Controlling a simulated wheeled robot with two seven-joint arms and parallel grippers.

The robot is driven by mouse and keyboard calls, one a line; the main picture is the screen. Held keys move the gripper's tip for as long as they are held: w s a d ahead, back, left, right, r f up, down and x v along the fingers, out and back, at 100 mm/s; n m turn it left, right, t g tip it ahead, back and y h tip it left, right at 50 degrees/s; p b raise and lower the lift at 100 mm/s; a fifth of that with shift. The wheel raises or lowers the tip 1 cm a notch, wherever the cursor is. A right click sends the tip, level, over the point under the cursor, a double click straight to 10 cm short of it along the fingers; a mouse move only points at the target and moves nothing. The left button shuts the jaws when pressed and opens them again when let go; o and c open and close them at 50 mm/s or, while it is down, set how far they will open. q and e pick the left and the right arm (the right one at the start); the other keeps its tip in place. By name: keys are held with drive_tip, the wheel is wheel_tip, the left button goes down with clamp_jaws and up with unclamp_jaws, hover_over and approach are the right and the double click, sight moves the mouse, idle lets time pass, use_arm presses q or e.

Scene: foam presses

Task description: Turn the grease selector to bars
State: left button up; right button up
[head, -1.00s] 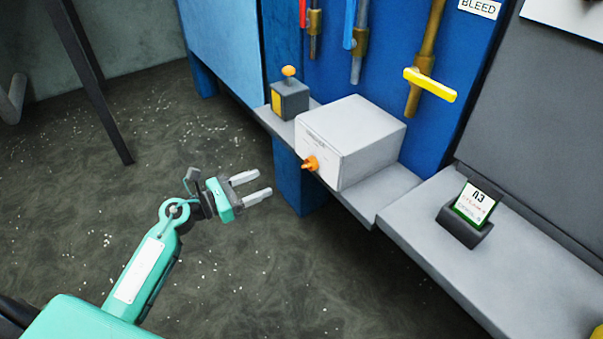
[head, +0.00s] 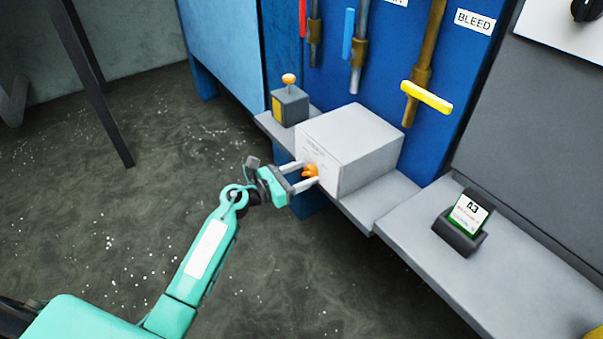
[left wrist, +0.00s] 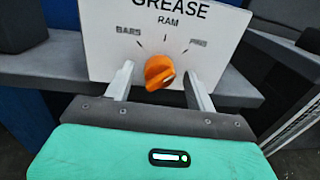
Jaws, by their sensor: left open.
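The grease selector is an orange knob (left wrist: 158,72) on the front of a white box (left wrist: 105,45). In the left wrist view the panel reads GREASE, with marks BARS at left, RAM at top and PINS, slightly blurred, at right. The knob's raised grip looks tilted toward the upper right; its exact setting is hard to tell. The box (head: 360,145) and knob (head: 311,171) also show in the head view. My left gripper (head: 308,174) is open, with one finger on each side of the knob; I cannot tell whether they touch it. My right gripper is not in view.
The box stands on a grey shelf (head: 385,205). A grey block with an orange-topped button (head: 290,102) stands left of it. A yellow-handled valve (head: 426,96) hangs behind, and a card holder (head: 461,226) sits at right. The floor in front is clear.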

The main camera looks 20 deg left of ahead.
use_arm(q)
drive_tip(key=shift+c, duration=0.5)
drive_tip(key=c, duration=0.9)
